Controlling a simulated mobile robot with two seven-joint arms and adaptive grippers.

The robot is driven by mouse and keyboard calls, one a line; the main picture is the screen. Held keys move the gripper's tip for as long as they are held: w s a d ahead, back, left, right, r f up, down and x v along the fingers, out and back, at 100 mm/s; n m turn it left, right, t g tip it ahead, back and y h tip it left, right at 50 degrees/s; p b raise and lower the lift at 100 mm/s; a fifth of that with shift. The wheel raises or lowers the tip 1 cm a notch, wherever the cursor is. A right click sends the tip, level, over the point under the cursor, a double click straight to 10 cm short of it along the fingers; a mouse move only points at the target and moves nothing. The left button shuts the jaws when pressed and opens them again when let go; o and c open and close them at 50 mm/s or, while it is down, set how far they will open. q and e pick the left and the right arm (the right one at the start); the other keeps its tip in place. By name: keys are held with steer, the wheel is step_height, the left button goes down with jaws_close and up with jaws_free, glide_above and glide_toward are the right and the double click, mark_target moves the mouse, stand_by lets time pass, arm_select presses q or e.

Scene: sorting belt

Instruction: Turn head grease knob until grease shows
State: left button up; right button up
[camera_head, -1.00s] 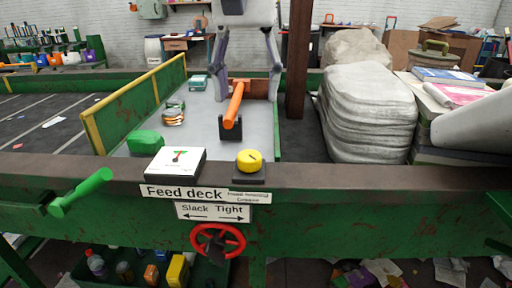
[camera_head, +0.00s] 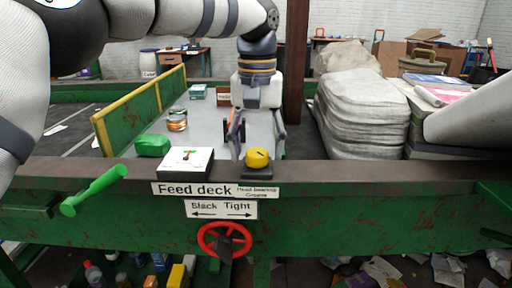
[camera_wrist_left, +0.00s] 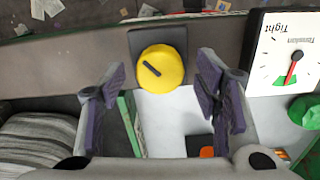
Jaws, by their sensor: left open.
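The yellow round grease knob (camera_head: 257,159) sits on a dark square base on the front beam, above the label reading "Head bearing Grease" (camera_head: 258,191). In the left wrist view the knob (camera_wrist_left: 161,66) shows a dark line mark slanting across its top. My left gripper (camera_head: 258,140) points down just behind and above the knob. It is open, and its purple-padded fingers (camera_wrist_left: 162,80) stand apart to either side of the knob, with gaps visible. I cannot tell its exact height over the knob. My right gripper is out of view.
A white tension gauge (camera_head: 185,161) stands left of the knob, its needle (camera_wrist_left: 292,68) red. A red handwheel (camera_head: 224,240) sits below, and a green lever handle (camera_head: 94,191) at left. A green lump (camera_head: 152,146) and tins lie on the deck; pale sacks (camera_head: 365,110) are stacked right.

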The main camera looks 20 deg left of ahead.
arm_select(q)
steer(key=c, duration=1.1)
steer(key=shift+c, duration=0.2)
steer(key=shift+m, duration=0.3)
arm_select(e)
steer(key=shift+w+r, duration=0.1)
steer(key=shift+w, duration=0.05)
arm_select(q)
steer(key=shift+m, duration=1)
steer(key=shift+f+m+p, duration=0.1)
steer(key=shift+m+p, duration=0.25)
steer(key=shift+m, duration=1.75)
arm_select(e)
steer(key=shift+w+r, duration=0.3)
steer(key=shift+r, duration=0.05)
arm_select(q)
steer(key=o, duration=1.1)
steer(key=shift+o, duration=0.2)
